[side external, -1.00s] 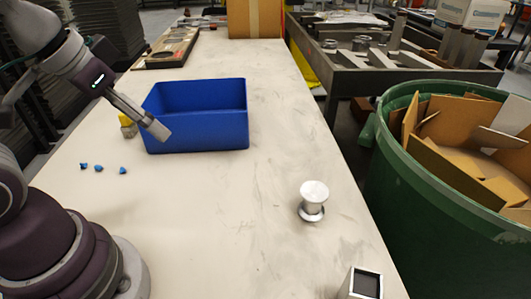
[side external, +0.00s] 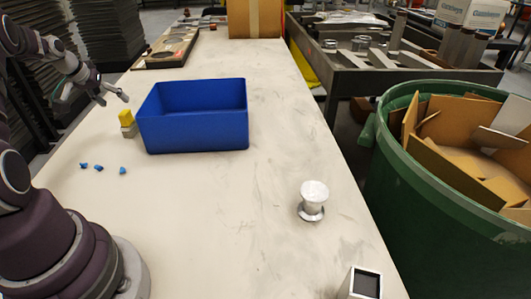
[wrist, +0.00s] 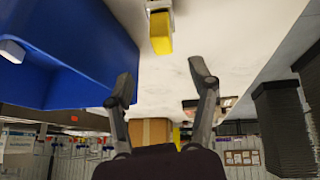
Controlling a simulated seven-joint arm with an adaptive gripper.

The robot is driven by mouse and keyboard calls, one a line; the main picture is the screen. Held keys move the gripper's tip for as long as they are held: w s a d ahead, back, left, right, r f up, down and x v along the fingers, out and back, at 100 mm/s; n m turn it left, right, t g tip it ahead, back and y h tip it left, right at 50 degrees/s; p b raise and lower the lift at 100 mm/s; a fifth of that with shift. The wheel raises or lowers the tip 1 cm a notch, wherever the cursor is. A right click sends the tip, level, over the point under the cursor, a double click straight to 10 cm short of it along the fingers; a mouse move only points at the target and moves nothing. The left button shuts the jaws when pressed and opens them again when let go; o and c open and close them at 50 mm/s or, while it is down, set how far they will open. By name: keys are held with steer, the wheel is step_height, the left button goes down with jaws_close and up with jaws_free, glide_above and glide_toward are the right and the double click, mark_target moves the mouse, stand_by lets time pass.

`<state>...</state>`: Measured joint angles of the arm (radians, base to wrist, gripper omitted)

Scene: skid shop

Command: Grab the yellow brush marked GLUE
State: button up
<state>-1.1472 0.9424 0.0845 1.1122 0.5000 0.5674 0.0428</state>
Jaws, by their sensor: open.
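A yellow block-like piece on a pale grey base (side external: 126,118), which may be the brush, stands on the table at the left of the blue bin. No GLUE marking is legible on it. In the wrist view the yellow piece (wrist: 160,33) shows at top centre, beyond the fingertips. My gripper (side external: 114,99) is in the air just above and left of it in the side view. In the wrist view my gripper (wrist: 162,79) has its two fingers spread with nothing between them.
The blue bin (side external: 195,133) stands close beside the yellow piece. Several small blue bits (side external: 98,168) lie nearer on the table. A silver spool-like part (side external: 313,200) and a small square metal box (side external: 366,284) stand at right. A cardboard box (side external: 254,18) is at the far end.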

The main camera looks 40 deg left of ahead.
mark_target(123, 112)
steer(key=x, duration=0.6)
steer(key=shift+s+f, duration=0.25)
steer(key=shift+s, duration=0.15)
jaws_close()
